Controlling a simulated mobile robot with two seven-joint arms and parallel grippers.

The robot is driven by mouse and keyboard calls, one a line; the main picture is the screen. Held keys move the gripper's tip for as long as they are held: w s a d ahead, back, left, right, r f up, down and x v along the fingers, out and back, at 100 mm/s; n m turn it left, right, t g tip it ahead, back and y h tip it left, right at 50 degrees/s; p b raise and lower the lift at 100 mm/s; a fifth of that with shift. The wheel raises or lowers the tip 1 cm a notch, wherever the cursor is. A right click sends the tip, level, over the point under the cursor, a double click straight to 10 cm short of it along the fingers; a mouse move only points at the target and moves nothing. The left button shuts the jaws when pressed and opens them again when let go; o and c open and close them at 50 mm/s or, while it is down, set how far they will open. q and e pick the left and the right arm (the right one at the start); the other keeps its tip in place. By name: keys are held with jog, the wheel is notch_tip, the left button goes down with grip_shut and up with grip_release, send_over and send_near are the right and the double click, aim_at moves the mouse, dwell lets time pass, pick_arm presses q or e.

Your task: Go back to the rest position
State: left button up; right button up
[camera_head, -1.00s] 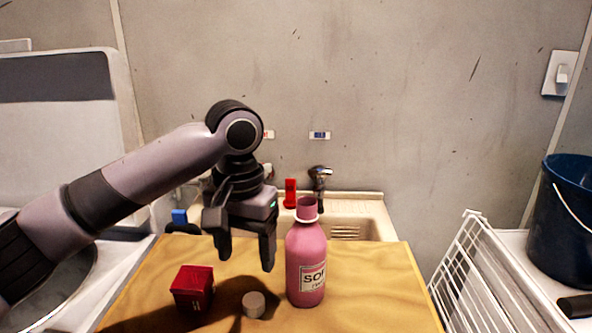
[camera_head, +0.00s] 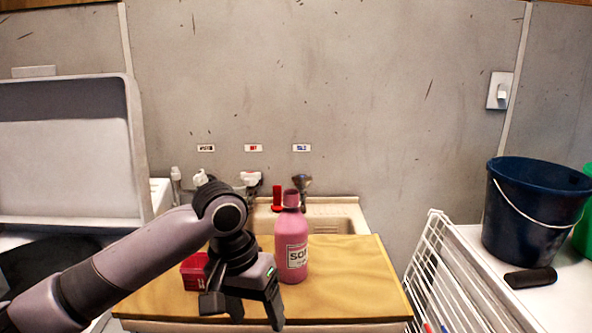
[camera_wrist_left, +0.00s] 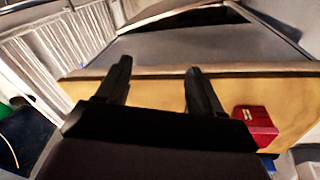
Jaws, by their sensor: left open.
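My left gripper (camera_head: 241,311) is open, its fingers pointing down at the front edge of the yellow-brown board (camera_head: 350,275). Its spread fingers (camera_wrist_left: 158,72) also show in the left wrist view, with nothing between them. A pink bottle (camera_head: 294,240) labelled SO... stands upright on the board, behind and right of the gripper. A red box (camera_head: 194,271) sits on the board, partly hidden by my left arm; it also shows right of the fingers in the left wrist view (camera_wrist_left: 256,125). My right gripper is not in view.
A sink (camera_head: 335,217) with taps lies behind the board. A white wire rack (camera_head: 446,275) stands right of it. A dark blue bucket (camera_head: 535,215) stands on the white surface at the right. A large grey-white lid (camera_head: 70,155) stands open at the left.

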pick_arm(q)
jog(key=s+d+f+n+t+h, duration=0.1)
jog(key=s+d+f+t+h, duration=0.15)
jog(key=f, duration=0.65)
jog(key=s+d+f+t+h, duration=0.1)
jog(key=s+f+t+h, duration=0.15)
jog(key=f, duration=0.65)
jog(key=s+a+f+t+y, duration=0.2)
jog(key=s+a+f, duration=0.3)
jog(key=s+a, duration=0.2)
jog(key=s+a+f+t+y, duration=0.3)
jog(key=s+a, duration=0.4)
jog(key=a, duration=0.3)
jog(key=shift+a+f, duration=0.25)
jog(key=shift+f, duration=0.6)
